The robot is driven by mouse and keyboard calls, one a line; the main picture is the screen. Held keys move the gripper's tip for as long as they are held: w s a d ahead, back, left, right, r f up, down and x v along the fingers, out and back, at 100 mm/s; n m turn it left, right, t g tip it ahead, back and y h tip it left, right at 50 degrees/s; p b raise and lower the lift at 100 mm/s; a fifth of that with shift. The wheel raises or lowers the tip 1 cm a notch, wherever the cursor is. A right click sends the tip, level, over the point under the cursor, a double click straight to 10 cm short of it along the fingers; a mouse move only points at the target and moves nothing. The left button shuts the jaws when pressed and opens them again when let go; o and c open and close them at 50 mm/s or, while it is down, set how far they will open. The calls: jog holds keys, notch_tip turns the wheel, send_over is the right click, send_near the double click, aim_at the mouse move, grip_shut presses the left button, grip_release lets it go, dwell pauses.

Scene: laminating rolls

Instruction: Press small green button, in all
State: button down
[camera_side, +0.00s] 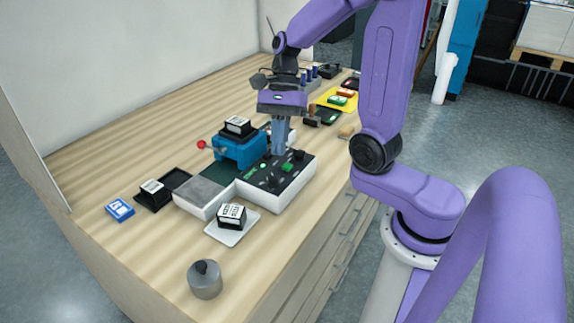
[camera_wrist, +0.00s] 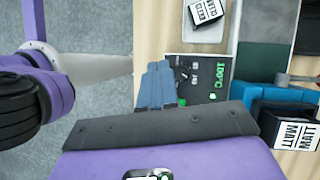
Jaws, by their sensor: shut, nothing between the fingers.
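The machine is a white box with a dark control panel (camera_side: 262,178) on top. Smaller pale green marks show on the panel's left part. My gripper (camera_side: 279,152) points down with its blue fingers together and empty, over the panel's rear edge. Whether the tips touch the panel is unclear. In the wrist view my gripper (camera_wrist: 157,66) is beside the panel (camera_wrist: 200,63), which shows a green 100°C readout (camera_wrist: 218,84). The fingers may hide part of the panel there.
A blue unit (camera_side: 240,148) with a red-tipped lever stands behind the panel, a labelled black block on it. A white tray (camera_side: 215,228) with another labelled block lies in front. A grey cylinder (camera_side: 205,282) is near the front edge.

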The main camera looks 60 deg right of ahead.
jog(key=w+d+m+t+y, duration=0.1)
jog(key=d+m, duration=0.1)
jog(key=m, duration=0.3)
notch_tip(320, 180, up, 2)
jog(key=m+t+y, duration=0.2)
jog(key=m+t, duration=0.3)
jog(key=m, duration=0.6)
send_over(287, 167)
jog(key=d, duration=0.2)
jog(key=shift+w+a+r, duration=0.1)
jog(key=shift+a, duration=0.1)
jog(key=shift+f, duration=4.4)
jog(key=shift+f, duration=0.1)
jog(key=shift+f, duration=0.3)
